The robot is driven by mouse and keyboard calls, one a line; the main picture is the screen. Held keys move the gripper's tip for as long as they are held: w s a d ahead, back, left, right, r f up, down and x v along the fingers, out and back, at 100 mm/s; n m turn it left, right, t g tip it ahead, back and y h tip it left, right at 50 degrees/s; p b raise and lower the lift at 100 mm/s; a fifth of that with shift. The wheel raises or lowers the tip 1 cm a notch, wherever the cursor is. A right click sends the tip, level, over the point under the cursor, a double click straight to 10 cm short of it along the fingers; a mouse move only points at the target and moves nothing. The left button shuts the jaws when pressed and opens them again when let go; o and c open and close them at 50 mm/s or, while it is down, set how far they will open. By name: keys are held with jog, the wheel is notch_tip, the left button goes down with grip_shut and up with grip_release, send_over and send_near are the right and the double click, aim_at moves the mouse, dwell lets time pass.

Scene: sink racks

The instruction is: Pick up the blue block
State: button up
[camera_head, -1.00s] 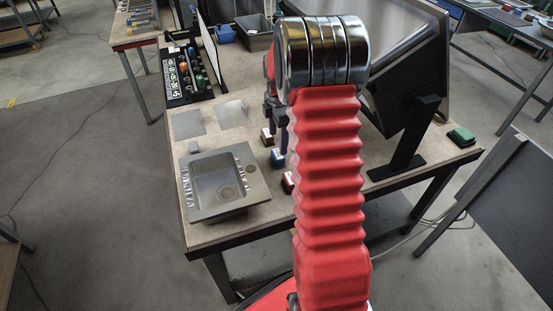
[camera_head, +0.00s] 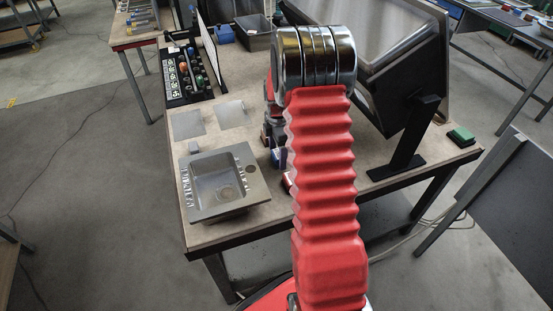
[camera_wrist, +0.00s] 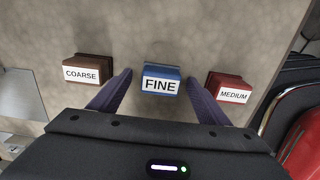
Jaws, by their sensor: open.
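The blue block (camera_wrist: 161,72) has a white label reading FINE and sits on the table in the wrist view. My gripper (camera_wrist: 160,85) is open, with one dark finger on each side of the block's near end. The fingers look apart from the block; its height above the table is hard to tell. In the head view the blue block (camera_head: 276,155) is partly visible beside my red arm, and my gripper there is mostly hidden behind the arm.
A brown block labelled COARSE (camera_wrist: 89,70) is left of the blue block, and a red block labelled MEDIUM (camera_wrist: 229,88) is right. A sink (camera_head: 224,187) lies on the table (camera_head: 215,235) at left. A large tilted panel (camera_head: 385,60) stands at right.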

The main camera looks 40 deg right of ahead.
aim_at(278, 153)
jog(key=shift+f, duration=0.55)
jog(key=c, duration=1.2)
jog(key=shift+o, duration=0.2)
jog(key=shift+r, duration=0.1)
notch_tip(278, 153, up, 10)
jog(key=shift+f, duration=0.1)
dwell(0.3)
